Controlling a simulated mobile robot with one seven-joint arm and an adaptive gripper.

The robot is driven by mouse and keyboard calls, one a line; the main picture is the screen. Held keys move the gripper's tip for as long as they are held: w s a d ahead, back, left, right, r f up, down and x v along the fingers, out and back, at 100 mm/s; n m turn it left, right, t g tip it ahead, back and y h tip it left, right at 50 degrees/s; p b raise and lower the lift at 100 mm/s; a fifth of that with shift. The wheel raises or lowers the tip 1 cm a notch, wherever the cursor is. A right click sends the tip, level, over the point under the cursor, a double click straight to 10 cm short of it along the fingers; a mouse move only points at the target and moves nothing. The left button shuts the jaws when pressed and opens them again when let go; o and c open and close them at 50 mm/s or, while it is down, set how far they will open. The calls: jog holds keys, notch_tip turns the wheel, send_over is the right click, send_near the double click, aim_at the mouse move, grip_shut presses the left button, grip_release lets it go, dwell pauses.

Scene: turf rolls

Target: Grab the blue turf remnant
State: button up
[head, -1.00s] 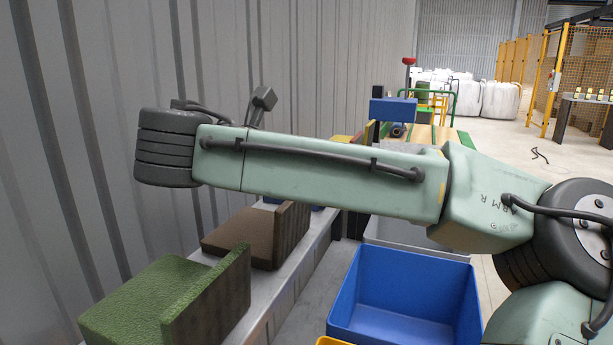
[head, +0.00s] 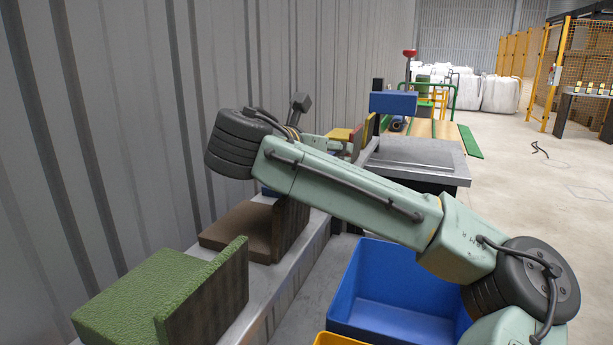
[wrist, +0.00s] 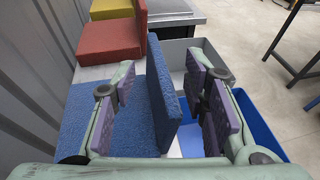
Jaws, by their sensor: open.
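The blue turf remnant shows in the wrist view as a flat textured piece (wrist: 85,125) on the ledge with an upright blue panel (wrist: 163,95) along its right side. My gripper (wrist: 160,84) is open, with one purple-padded finger on each side of the upright panel. Gaps show between the panel and both fingers, so I see no contact. In the head view my arm hides most of the blue remnant; only a small blue patch (head: 268,192) shows behind the brown piece. The gripper's fingers are not clear there.
A green remnant (head: 140,290) and a brown one (head: 235,228) lie nearer on the ledge. Red (wrist: 110,38) and yellow (wrist: 112,9) pieces lie beyond. A blue bin (head: 350,290), a yellow bin and a grey bin (wrist: 175,55) stand right of the ledge. A corrugated wall borders the left.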

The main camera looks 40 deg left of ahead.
jog(key=shift+x, duration=0.8)
jog(key=shift+c, duration=0.2)
grip_shut()
